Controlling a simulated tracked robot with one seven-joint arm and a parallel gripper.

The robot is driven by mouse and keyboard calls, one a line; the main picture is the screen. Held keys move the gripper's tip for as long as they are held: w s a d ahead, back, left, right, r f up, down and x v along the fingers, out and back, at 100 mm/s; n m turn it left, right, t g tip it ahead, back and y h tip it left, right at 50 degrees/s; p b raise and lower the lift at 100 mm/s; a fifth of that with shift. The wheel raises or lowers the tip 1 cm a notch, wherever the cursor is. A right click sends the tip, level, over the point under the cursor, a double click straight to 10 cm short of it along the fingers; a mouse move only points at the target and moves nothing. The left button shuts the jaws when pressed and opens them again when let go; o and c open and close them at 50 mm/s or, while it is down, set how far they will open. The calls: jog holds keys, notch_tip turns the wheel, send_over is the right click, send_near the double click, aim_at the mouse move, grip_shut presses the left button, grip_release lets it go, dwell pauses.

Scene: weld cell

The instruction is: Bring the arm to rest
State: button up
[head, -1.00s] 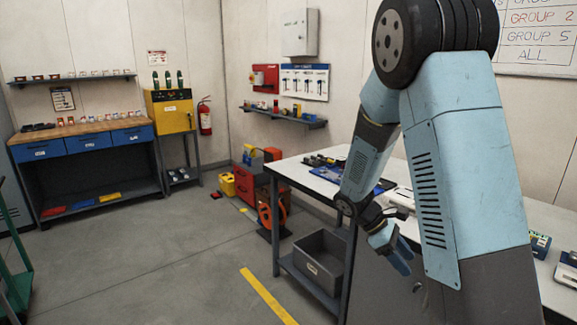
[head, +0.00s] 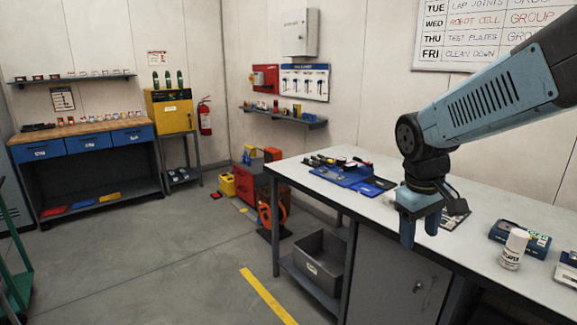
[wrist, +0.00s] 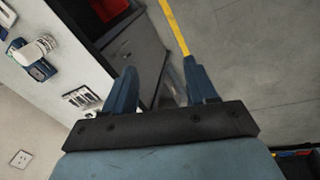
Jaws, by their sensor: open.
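My gripper (head: 421,232) hangs at the front edge of the white-topped workbench (head: 310,180) in the head view, fingers pointing down. Its two blue fingers are apart with nothing between them. In the wrist view the gripper (wrist: 164,85) is also open and empty, with the bench side and grey floor beyond the fingers. My arm reaches in from the right, above the bench.
A grey bin (head: 317,262) sits on the lower shelf. The floor left of the yellow line (head: 268,297) is clear.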

jog(key=s+a+r+m+t+y, duration=0.1)
jog(key=s+a+r+m+t, duration=0.2)
jog(key=s+r, duration=0.3)
jog(key=shift+s+r+m+t+y, duration=0.45)
jog(key=shift+s+t, duration=0.25)
jog(key=shift+s, duration=0.3)
jog(key=shift+f, duration=0.1)
jog(key=shift+c, duration=0.2)
